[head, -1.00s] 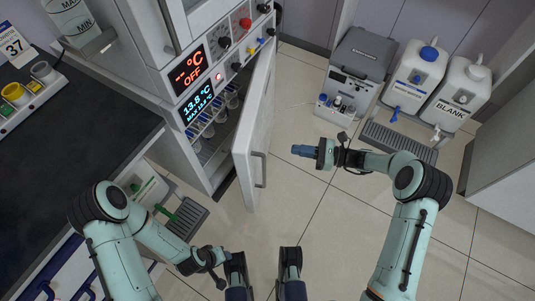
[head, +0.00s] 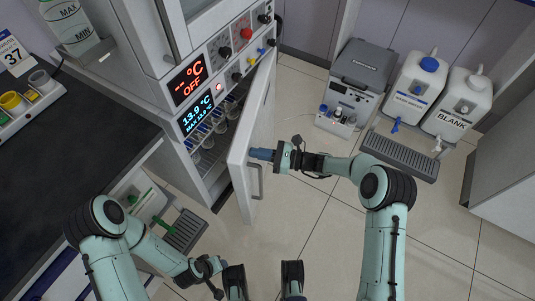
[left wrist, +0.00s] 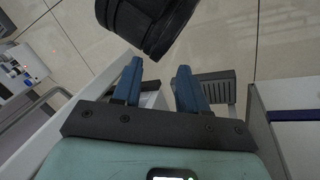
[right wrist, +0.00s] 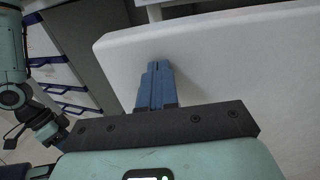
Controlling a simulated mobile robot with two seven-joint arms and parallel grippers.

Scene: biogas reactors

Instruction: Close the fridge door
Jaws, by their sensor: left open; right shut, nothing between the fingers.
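The white fridge door (head: 262,112) stands ajar in the head view, with the shelves inside (head: 212,150) showing past its edge. Its grey handle (head: 257,182) is on the outer face. My right gripper (head: 259,154) is shut and empty, its blue fingertips at the door's outer face near the free edge, beside the handle. In the right wrist view, the shut fingers (right wrist: 156,68) point at the white door panel (right wrist: 235,55); I cannot tell whether they touch it. In the left wrist view, my left gripper (left wrist: 159,67) is open and empty, low over the floor, away from the door.
A control panel with displays (head: 197,112) sits above the fridge opening. A grey device (head: 352,85) and two white canisters (head: 415,82) stand at the back right. A dark worktop (head: 70,140) lies left. The tiled floor right of the door is clear.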

